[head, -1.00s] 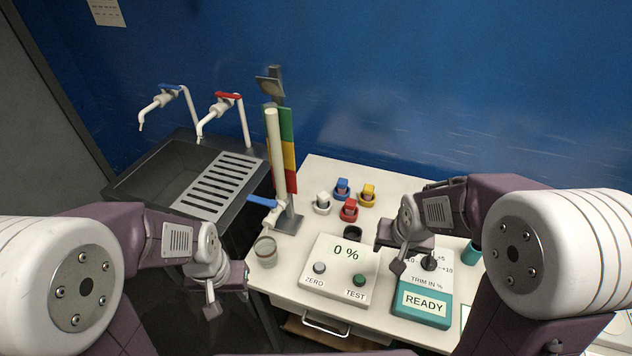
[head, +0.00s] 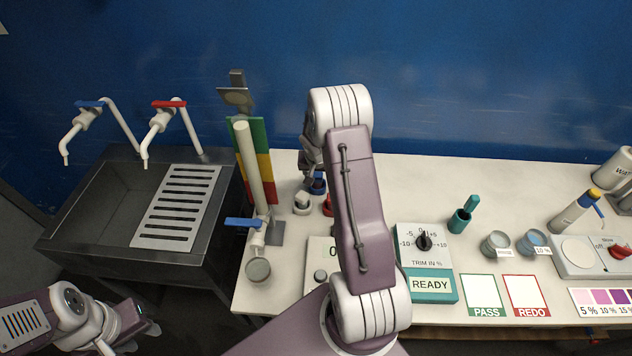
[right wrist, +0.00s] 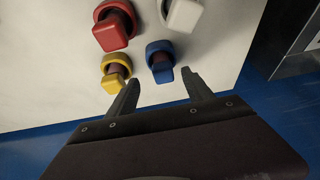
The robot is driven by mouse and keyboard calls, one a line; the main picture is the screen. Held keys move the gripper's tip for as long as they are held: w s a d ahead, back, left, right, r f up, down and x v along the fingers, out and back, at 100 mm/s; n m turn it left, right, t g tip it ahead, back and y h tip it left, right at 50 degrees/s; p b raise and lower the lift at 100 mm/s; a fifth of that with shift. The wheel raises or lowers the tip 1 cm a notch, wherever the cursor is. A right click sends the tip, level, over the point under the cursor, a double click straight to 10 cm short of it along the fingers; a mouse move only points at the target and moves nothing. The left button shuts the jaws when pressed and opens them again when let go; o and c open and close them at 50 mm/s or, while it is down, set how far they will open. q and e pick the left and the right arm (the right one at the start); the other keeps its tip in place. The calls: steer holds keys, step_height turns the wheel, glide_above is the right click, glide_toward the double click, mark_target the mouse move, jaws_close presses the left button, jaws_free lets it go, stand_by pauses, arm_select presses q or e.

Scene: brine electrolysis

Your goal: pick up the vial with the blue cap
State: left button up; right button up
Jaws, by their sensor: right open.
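The blue-capped vial (right wrist: 160,62) stands in a round blue holder on the white bench. It shows in the right wrist view just ahead of the gap between my right fingers. In the head view the blue vial (head: 318,185) is partly hidden by my right arm. My right gripper (right wrist: 158,92) is open and empty, with a finger to either side of the line to the blue cap. It also shows in the head view (head: 309,178), close by the blue vial. My left gripper (head: 143,328) is low at the left, away from the bench; its jaws are unclear.
In the right wrist view, yellow (right wrist: 116,70), red (right wrist: 114,27) and white (right wrist: 184,12) vials stand close around the blue one. A tube stand (head: 252,165) and the sink (head: 110,205) are to the left. The trim box (head: 428,285) is to the right.

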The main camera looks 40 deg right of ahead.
mark_target(318, 177)
steer(key=shift+w+f, duration=0.75)
steer(key=shift+w, duration=0.05)
steer(key=f, duration=0.1)
steer(key=d+f, duration=0.1)
steer(key=f+p, duration=0.1)
steer(key=f, duration=0.1)
steer(key=shift+w+d, duration=0.15)
steer(key=shift+d, duration=0.1)
steer(key=shift+w+f, duration=0.35)
steer(key=shift+s+r, duration=0.1)
jaws_close()
